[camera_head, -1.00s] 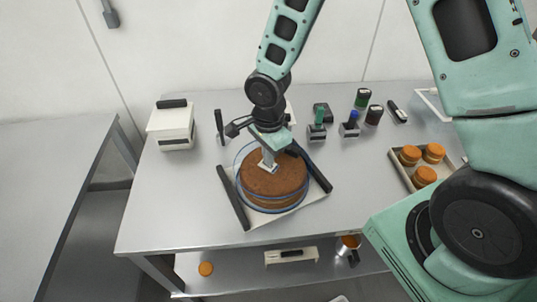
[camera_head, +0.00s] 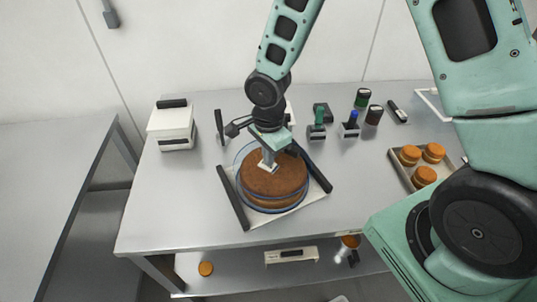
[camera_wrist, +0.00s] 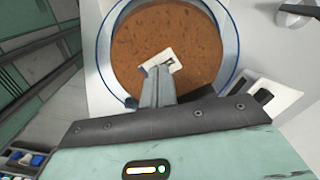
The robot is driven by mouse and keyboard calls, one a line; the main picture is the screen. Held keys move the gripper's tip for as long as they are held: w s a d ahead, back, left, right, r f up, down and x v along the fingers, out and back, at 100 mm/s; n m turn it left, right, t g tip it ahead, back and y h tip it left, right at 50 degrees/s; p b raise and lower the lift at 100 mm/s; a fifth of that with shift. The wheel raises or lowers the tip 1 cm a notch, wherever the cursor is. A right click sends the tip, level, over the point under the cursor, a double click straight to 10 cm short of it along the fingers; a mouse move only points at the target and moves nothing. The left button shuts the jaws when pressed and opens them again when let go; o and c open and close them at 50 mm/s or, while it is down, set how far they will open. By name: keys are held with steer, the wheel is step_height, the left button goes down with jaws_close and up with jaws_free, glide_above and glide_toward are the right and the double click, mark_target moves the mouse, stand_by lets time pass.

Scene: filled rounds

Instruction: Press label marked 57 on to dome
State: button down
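The dome (camera_head: 301,200) is a clear round cover with a blue rim over a brown layered cake (camera_head: 278,184). It also shows in the wrist view (camera_wrist: 233,75), where it fills the upper middle. The label (camera_wrist: 147,63) is a small white piece with a dark mark at my fingertips, over the top of the dome; its number cannot be read. It shows as a white patch in the head view (camera_head: 262,167). My gripper (camera_head: 269,162) points down with its fingers close together on the label. I cannot tell whether the label touches the dome.
The dome stands on a pale board (camera_head: 256,220) with dark side bars. A white box (camera_head: 172,126) is at the left, several small stamps and jars are behind right, and a tray (camera_head: 403,177) of orange-topped rounds is at the right. The table front left is clear.

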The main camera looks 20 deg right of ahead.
steer(key=shift+f+b, duration=0.45)
steer(key=shift+b, duration=0.1)
stand_by(1.5)
step_height(320, 180, up, 8)
steer(key=p, duration=0.5)
steer(key=shift+p, duration=0.35)
stand_by(0.3)
stand_by(0.4)
steer(key=s+a+r+n+b, duration=0.1)
steer(key=s+a+n+b, duration=0.2)
steer(key=s+n+b, duration=0.3)
steer(key=s+a+r+n+b, duration=0.1)
steer(key=s+a+n+b, duration=0.2)
steer(key=s+n, duration=1.1)
steer(key=shift+a+r+n+y+b, duration=0.15)
steer(key=shift+r+n+y+b, duration=0.2)
steer(key=shift+n+b, duration=1.3)
